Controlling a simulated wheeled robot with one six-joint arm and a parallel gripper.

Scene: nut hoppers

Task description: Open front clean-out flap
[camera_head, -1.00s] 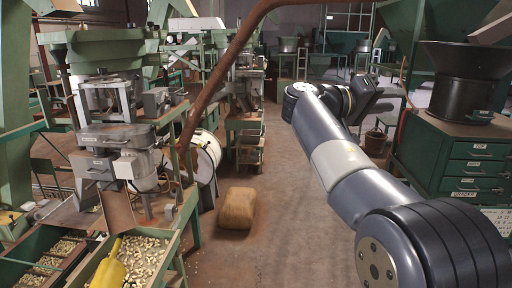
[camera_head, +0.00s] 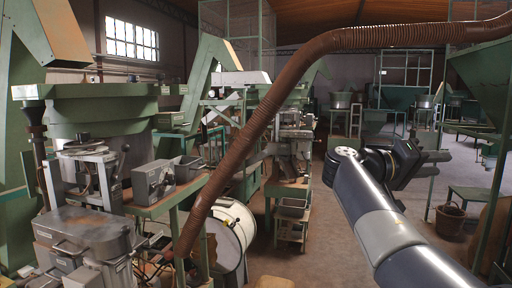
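No clean-out flap can be singled out with certainty in the head view. The grey machine (camera_head: 85,238) at the lower left has a box-like front with small labels and handles; its lower front is cut off by the picture edge. A white drum with a round face (camera_head: 228,235) stands right of it, partly behind a brown hose. My gripper (camera_head: 446,163) is at the right, in the air over the aisle and far from these machines. Its dark fingers point right and look apart, with nothing between them.
The thick brown hose (camera_head: 250,135) arches across the view from lower left to upper right. A bucket (camera_head: 450,218) stands on the floor at the right. Green hoppers and stands (camera_head: 400,85) line the back. The central aisle floor (camera_head: 320,235) is open.

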